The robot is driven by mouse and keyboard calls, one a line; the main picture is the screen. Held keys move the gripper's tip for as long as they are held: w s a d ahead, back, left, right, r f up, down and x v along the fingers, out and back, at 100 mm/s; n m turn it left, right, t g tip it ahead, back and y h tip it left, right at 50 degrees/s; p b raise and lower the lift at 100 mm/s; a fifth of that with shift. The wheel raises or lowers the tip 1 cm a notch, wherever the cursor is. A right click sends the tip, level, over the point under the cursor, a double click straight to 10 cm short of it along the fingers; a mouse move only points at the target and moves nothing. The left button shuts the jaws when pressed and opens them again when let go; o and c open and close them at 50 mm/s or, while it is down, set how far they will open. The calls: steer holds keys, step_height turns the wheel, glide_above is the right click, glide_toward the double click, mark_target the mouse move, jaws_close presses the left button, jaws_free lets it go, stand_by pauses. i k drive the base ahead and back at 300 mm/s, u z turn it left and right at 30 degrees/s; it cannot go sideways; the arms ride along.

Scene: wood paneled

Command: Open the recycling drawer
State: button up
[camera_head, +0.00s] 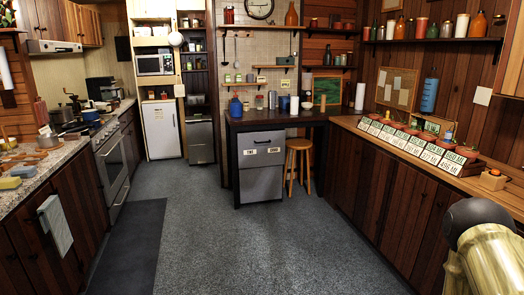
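A grey metal drawer unit (261,184) stands under the dark counter at the middle back. Its upper front (262,142) carries small light labels and a dark handle. Both fronts look shut. Another grey unit with stacked fronts (200,142) stands farther back beside the white fridge, and it also looks shut. The labels are too small to read, so I cannot tell which front is the recycling drawer. A part of my arm shows at the lower right. My gripper is outside the view.
A wooden stool (298,165) stands just right of the drawer unit. The grey floor (250,245) in front is clear, with a dark mat (125,235) at left. Wooden cabinets line both sides, with an oven (112,165) at left and a counter (345,121) at right.

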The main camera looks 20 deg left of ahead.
mark_target(258, 148)
steer(key=u, duration=0.05)
steer(key=i, duration=2.7)
steer(key=u, duration=0.4)
steer(key=i, duration=1.7)
steer(key=u, duration=0.45)
steer(key=i, duration=1.35)
steer(key=u, duration=0.15)
